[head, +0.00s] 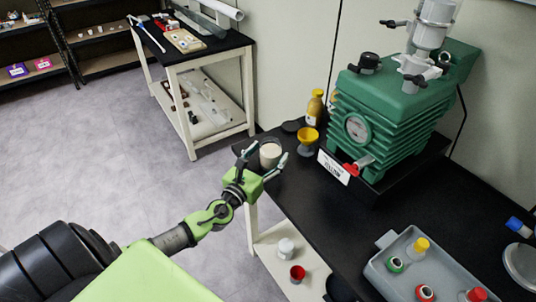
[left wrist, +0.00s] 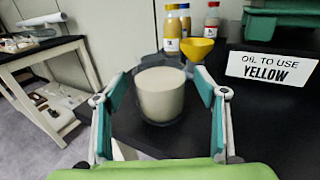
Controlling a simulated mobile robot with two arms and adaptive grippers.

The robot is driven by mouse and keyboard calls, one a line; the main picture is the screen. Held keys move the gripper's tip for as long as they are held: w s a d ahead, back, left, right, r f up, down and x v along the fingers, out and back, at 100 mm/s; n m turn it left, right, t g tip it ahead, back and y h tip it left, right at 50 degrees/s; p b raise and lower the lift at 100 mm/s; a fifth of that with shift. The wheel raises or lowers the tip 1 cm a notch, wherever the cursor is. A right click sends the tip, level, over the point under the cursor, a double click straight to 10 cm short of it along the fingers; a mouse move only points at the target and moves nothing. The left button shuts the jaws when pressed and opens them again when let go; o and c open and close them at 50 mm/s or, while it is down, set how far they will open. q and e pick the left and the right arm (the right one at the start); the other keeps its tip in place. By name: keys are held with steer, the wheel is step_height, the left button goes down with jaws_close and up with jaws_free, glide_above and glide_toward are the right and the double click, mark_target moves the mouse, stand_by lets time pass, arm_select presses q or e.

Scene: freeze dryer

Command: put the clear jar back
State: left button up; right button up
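The clear jar (head: 270,156) with pale, milky contents is upright at the left corner of the black tabletop. In the left wrist view the jar (left wrist: 160,96) is centred between my left gripper's fingers. My left gripper (head: 264,161) is open, with one finger on each side of the jar. In the left wrist view the fingers of the left gripper (left wrist: 161,84) show a small gap to the jar on both sides. The jar's base is partly unclear against the dark table. My right gripper is not in view.
A yellow funnel (head: 308,137), bottles (head: 315,107) and an "OIL TO USE YELLOW" sign (head: 333,167) stand near the jar, beside a green machine (head: 385,110). A grey tray (head: 384,266) with small coloured-cap containers lies in front. Another table (head: 196,64) stands behind left.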

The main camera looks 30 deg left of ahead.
arm_select(q)
steer(key=shift+r, duration=0.15)
steer(key=shift+s, duration=0.3)
steer(key=s+b, duration=0.1)
steer(key=s, duration=1)
steer(key=shift+s+d+b, duration=0.2)
steer(key=shift+d+b, duration=0.15)
steer(key=shift+d, duration=0.1)
